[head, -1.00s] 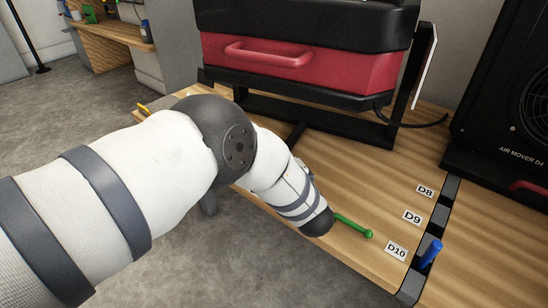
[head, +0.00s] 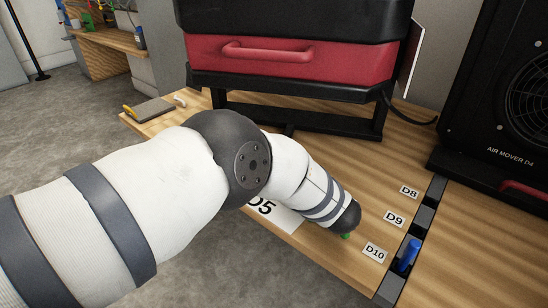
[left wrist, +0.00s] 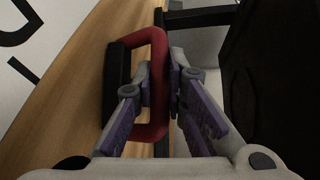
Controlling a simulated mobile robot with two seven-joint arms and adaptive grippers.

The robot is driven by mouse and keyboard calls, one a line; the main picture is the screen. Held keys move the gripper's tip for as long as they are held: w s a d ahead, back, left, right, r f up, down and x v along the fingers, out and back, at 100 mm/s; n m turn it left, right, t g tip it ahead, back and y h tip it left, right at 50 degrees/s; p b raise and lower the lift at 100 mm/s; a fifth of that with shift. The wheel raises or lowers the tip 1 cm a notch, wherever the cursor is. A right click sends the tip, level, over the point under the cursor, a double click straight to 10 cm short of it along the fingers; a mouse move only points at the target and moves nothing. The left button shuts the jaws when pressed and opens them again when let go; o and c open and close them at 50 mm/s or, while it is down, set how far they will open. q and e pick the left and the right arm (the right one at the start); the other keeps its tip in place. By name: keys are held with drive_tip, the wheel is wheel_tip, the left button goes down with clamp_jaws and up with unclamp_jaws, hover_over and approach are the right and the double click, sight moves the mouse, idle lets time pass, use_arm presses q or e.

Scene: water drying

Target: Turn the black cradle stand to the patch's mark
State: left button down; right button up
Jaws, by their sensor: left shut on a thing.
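The black cradle stand (head: 300,118) stands on the wooden bench in the head view, with a red and black case (head: 300,58) in it. My left arm crosses in front of it and hides its near part. A white patch marked D5 (head: 280,216) lies partly hidden under my arm; its dark lettering (left wrist: 20,62) also shows in the left wrist view. There, my left gripper (left wrist: 162,78) is shut on one bar of a red loop handle (left wrist: 157,36). In the head view, my left gripper is hidden behind the wrist. My right gripper is out of view.
A black air mover D4 (head: 490,110) stands at the right. Labels D8 (head: 409,191), D9 (head: 393,219) and D10 (head: 374,253) lie beside a dark slotted strip holding a blue peg (head: 409,255). A green rod (head: 345,236) is mostly hidden by my wrist.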

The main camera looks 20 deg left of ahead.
use_arm(q)
drive_tip(key=c, duration=1.9)
unclamp_jaws()
drive_tip(key=shift+a, duration=0.15)
drive_tip(key=v, duration=0.7)
drive_tip(key=shift+s+d+r, duration=0.1)
drive_tip(key=shift+s+d, duration=0.05)
drive_tip(key=shift+d, duration=0.1)
